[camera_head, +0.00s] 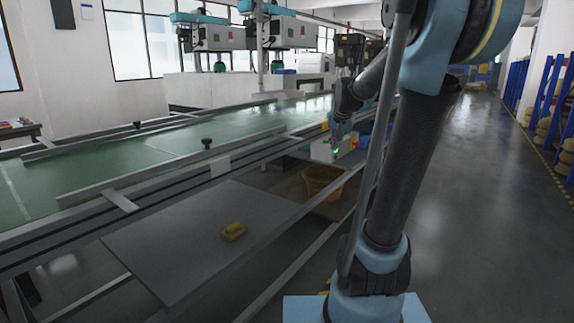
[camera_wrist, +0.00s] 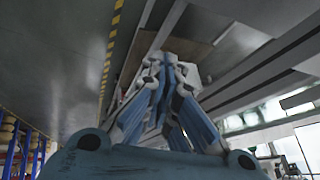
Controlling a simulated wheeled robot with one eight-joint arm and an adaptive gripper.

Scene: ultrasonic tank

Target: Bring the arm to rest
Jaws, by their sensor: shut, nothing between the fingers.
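My arm rises in front of the head camera at the right of centre, with blue joints and dark links. Its far end reaches toward the green conveyor (camera_head: 160,148). My gripper (camera_head: 336,153) hangs near the conveyor's edge, small and partly hard to make out there. In the wrist view my gripper (camera_wrist: 166,60) shows large, with its blue fingers together and nothing between them. The fingers point toward the top of the picture, over grey surfaces.
A grey lower shelf (camera_head: 190,235) holds a small yellow object (camera_head: 233,231). A brown basket (camera_head: 322,182) stands low near my gripper. Metal rails run along the conveyor. Blue racks (camera_head: 545,95) line the far right. The grey floor (camera_head: 470,200) at the right is open.

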